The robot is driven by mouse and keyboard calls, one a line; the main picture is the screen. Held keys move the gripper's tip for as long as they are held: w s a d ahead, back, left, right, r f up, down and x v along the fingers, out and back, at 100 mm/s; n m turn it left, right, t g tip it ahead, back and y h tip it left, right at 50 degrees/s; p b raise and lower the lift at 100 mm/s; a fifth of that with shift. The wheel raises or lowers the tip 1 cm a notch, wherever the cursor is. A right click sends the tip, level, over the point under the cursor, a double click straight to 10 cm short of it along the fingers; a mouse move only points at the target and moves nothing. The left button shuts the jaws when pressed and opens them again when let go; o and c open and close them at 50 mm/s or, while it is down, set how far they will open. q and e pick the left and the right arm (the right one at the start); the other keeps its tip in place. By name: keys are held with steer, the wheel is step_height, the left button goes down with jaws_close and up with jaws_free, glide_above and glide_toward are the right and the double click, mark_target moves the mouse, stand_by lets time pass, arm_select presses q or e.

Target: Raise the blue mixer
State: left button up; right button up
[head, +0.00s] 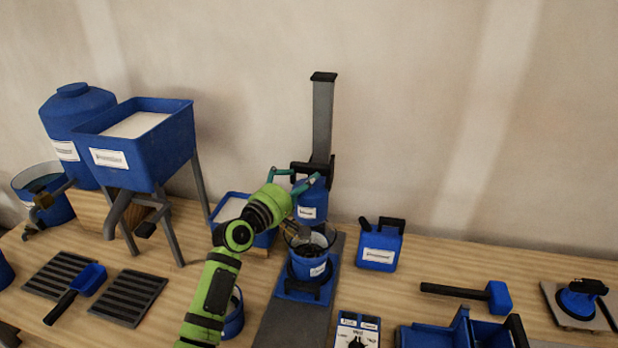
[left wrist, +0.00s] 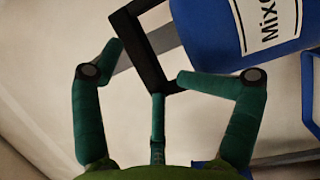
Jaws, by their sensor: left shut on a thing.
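The blue mixer (head: 311,208) hangs on a grey upright post (head: 322,115) above a blue bucket (head: 308,265). Its black handle (head: 327,168) sticks out at the top. In the left wrist view the mixer's labelled blue body (left wrist: 215,40) is at upper right, with the black handle frame (left wrist: 135,22) to its left. My left gripper (head: 295,181) is at the handle; in the left wrist view its teal fingers (left wrist: 150,65) are on either side of the handle's bar, shut on it. My right gripper is not in view.
A blue hopper on legs (head: 165,150) and a blue tank (head: 72,115) stand at left. A blue jerrycan (head: 380,245) stands right of the mixer. A mallet (head: 497,297) and a suction-cup tool (head: 577,302) lie further right. The wall is close behind.

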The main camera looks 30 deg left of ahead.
arm_select(q)
steer(key=shift+w+d+f, duration=0.25)
steer(key=shift+w, duration=0.4)
steer(key=shift+w+d+f, duration=0.2)
steer(key=shift+w+d, duration=0.05)
steer(key=shift+w, duration=0.35)
steer(key=shift+w+d+r, duration=0.15)
steer(key=shift+d+r, duration=0.05)
steer(key=shift+d, duration=0.05)
steer(key=shift+a, duration=0.1)
steer(key=shift+c, duration=1)
steer(key=shift+r, duration=0.1)
steer(key=c, duration=0.6)
steer(key=shift+r, duration=0.1)
steer(key=shift+c, duration=0.9)
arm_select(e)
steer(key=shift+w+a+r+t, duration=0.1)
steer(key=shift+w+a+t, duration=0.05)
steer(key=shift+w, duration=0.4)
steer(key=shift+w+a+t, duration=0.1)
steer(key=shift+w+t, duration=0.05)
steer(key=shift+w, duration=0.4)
